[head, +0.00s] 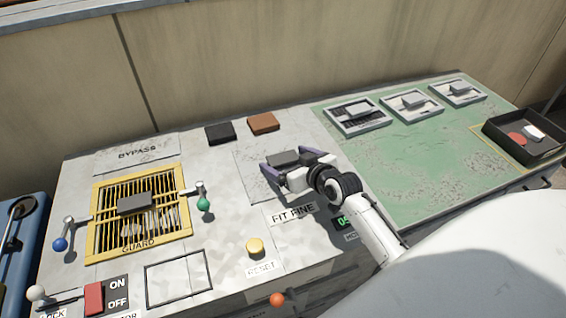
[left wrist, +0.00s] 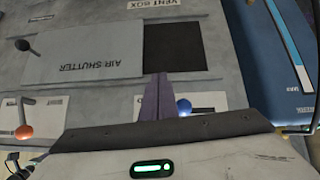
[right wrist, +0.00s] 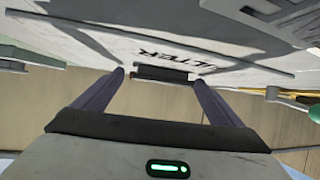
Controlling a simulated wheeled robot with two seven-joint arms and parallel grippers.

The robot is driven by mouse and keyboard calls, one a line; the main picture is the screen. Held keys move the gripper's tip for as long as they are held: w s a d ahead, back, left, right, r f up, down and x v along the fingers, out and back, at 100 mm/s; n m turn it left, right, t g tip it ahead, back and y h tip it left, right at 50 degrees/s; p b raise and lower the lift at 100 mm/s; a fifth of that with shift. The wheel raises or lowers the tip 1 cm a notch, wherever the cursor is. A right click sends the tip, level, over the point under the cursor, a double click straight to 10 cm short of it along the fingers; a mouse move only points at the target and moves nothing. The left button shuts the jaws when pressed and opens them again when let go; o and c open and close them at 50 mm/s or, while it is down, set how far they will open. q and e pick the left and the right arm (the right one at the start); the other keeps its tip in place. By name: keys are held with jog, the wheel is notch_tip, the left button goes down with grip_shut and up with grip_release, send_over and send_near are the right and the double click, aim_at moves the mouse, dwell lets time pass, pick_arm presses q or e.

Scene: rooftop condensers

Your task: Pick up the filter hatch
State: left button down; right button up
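The filter hatch (head: 248,170) is a flat grey plate in the worktop, mid-panel in the head view, with a dark bar handle (head: 283,158). My right gripper (head: 288,161) is open over it, one finger on each side of the handle. In the right wrist view, the handle (right wrist: 161,75) shows between the spread fingertips (right wrist: 158,77), and the hatch (right wrist: 105,42) carries partly hidden lettering ending in "ILTER". I cannot tell whether the fingers touch the handle. My left gripper (left wrist: 159,82) shows only in its wrist view, fingers together and empty, before a lower panel.
A yellow guard grille (head: 137,250) with side levers lies left of the hatch. Black (head: 220,132) and brown (head: 263,123) blocks lie behind it. Framed filters (head: 357,116) and a dark tray (head: 525,138) stand on the green area. An air shutter (left wrist: 84,60) faces my left gripper.

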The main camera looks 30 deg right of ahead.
jog(key=c, duration=1.1)
jog(key=shift+r, duration=0.2)
jog(key=shift+c, duration=0.4)
